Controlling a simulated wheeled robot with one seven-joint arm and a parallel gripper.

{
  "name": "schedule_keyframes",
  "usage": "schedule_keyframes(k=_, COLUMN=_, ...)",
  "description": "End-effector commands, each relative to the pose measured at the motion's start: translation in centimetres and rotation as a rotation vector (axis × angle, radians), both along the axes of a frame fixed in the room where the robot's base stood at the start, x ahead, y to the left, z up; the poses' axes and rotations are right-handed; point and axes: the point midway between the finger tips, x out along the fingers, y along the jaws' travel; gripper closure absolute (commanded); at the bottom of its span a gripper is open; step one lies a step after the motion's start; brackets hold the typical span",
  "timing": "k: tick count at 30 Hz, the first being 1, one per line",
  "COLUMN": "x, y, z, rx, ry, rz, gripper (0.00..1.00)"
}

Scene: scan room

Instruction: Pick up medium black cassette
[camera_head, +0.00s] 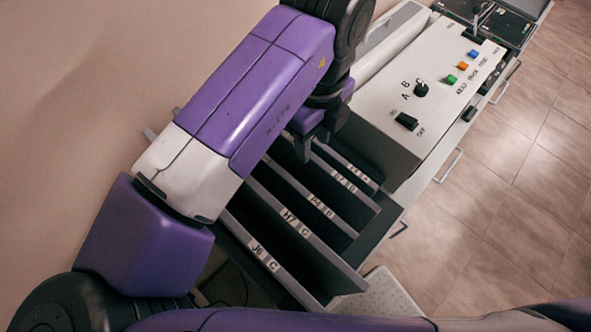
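A dark rack (374,238) stands below my arm in the head view. It holds several dark, upright slabs with pale labels on their top edges, including one marked J6 C (262,254) and one marked H7 C (294,222). I cannot tell which of these, if any, is the medium black cassette. My gripper (305,153) points down over the far left part of the rack. My arm hides part of the rack there. Whether the fingers are apart, or touch or hold a slab, is not clear.
A pale control box (437,80) with a dial, a switch and coloured buttons stands right behind the rack. Dark equipment (497,22) lies at the top right. A plain wall (75,70) is on the left. The tiled floor (500,220) on the right is clear.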

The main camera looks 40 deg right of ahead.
Motion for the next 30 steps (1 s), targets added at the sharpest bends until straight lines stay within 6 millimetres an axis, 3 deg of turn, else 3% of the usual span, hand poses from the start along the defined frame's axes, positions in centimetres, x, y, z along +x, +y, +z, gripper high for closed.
schedule_keyframes(k=11, x=0.0, y=0.1, z=-3.0, rx=-0.001, ry=0.002, rz=0.001, gripper=0.61)
schedule_keyframes(k=21, x=-0.1, y=0.8, z=-7.3, rx=-0.001, ry=0.002, rz=0.001, gripper=0.61)
schedule_keyframes(k=30, x=0.0, y=0.9, z=-7.8, rx=0.0, ry=0.0, rz=0.0, gripper=0.61)
